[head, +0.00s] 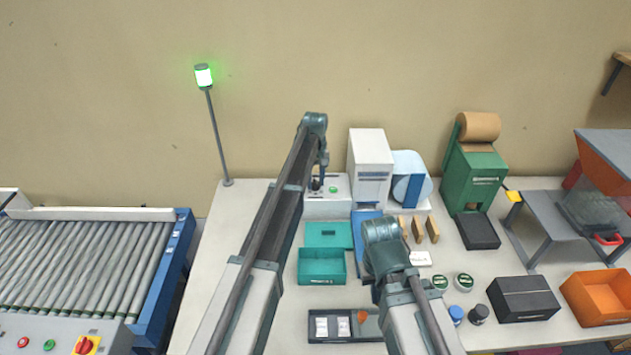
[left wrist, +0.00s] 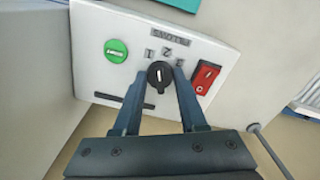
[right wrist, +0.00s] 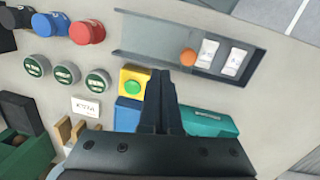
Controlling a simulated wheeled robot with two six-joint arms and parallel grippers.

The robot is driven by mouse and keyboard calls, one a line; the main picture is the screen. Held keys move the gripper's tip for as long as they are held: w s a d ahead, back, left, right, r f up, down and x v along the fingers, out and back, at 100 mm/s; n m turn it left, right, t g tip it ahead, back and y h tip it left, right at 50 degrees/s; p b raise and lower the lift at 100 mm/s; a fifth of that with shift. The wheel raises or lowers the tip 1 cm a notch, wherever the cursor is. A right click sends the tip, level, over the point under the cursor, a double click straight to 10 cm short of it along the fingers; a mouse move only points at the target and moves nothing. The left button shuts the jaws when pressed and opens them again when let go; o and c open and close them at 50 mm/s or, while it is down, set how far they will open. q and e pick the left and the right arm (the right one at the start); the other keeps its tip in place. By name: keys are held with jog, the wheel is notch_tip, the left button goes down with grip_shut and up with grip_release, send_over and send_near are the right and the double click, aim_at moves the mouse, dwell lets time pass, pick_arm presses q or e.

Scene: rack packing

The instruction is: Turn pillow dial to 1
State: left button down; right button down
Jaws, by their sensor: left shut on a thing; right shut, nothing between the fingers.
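The pillow dial (left wrist: 160,73) is a round black knob with a light pointer line, on a white panel (left wrist: 112,80). Small marks that look like 1, 2 and 3 sit in an arc beyond it. The line runs roughly up and down in the left wrist view; which mark it points to I cannot tell. My left gripper (left wrist: 161,76) is shut on the dial, one finger on each side. In the head view the left gripper (head: 318,183) is at the small white machine (head: 327,208). My right gripper (right wrist: 161,75) is shut and empty above the table.
The panel also has a green button (left wrist: 116,50) and a red rocker switch (left wrist: 206,78). Below my right gripper are a yellow box with a green button (right wrist: 133,82), a teal bin (right wrist: 208,122) and round tins (right wrist: 67,73). A grey tray (right wrist: 150,38) lies beyond.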

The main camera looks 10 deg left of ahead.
aim_at(316, 181)
pick_arm(q)
jog(key=shift+n, duration=2.2)
jog(key=shift+c, duration=2.2)
grip_release()
jog(key=shift+r, duration=0.15)
pick_arm(e)
jog(key=shift+r, duration=0.1)
pick_arm(q)
notch_tip(316, 181, up, 14)
jog(key=p, duration=1.4)
jog(key=shift+f, duration=0.2)
pick_arm(e)
notch_tip(316, 181, up, 14)
jog(key=shift+f, duration=0.2)
